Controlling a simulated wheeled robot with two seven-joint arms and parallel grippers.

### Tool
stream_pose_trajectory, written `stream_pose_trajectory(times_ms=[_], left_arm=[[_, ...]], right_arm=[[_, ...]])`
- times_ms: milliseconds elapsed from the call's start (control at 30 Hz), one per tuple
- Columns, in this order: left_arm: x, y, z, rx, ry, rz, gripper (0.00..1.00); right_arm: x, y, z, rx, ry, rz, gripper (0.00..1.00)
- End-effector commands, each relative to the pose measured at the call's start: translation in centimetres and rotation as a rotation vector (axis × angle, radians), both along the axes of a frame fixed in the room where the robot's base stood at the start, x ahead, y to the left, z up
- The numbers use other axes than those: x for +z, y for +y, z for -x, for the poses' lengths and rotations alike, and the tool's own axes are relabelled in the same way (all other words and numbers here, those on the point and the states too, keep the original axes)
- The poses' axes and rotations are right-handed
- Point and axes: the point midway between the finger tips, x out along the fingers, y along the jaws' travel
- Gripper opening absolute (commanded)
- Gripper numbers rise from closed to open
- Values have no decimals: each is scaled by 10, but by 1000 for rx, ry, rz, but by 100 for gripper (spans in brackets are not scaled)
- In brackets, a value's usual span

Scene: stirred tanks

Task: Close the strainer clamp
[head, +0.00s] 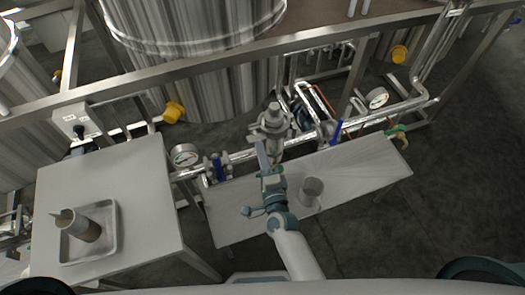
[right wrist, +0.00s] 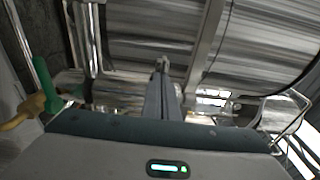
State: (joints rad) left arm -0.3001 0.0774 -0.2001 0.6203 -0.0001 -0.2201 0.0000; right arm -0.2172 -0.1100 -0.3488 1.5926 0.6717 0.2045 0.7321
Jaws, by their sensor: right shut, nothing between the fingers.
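The strainer (head: 273,122) is a metal body standing in the pipe line behind the narrow bench, in the middle of the head view. Its clamp cannot be told apart clearly at this size, so I cannot tell whether it is open or shut. My right gripper (head: 262,154) is shut and empty, with its fingers pointing up the picture just in front of the strainer. I cannot tell whether they touch it. In the right wrist view the shut fingers (right wrist: 163,98) point at the pipework and hide part of what lies behind. My left gripper is not in view.
A metal cup (head: 312,187) stands on the narrow bench (head: 358,165), right of my gripper. Blue-handled valves (head: 218,167) and gauges (head: 186,155) flank the strainer. A frame rail (head: 240,55) crosses behind it. The left table holds a tray (head: 68,257) with a cylindrical container (head: 84,226).

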Motion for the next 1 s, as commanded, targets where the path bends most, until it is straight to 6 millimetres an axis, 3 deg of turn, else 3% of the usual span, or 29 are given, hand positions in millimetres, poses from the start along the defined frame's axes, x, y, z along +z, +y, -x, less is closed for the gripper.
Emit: stream_pose_trajectory(times_ms=[33, 467, 1000], left_arm=[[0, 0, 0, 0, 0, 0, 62], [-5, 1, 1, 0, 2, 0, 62], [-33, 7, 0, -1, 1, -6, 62]], right_arm=[[11, 12, -6, 16, -14, -9, 0], [9, 8, 9, 14, -15, -9, 0], [1, -21, 102, 3, -8, -6, 0]])
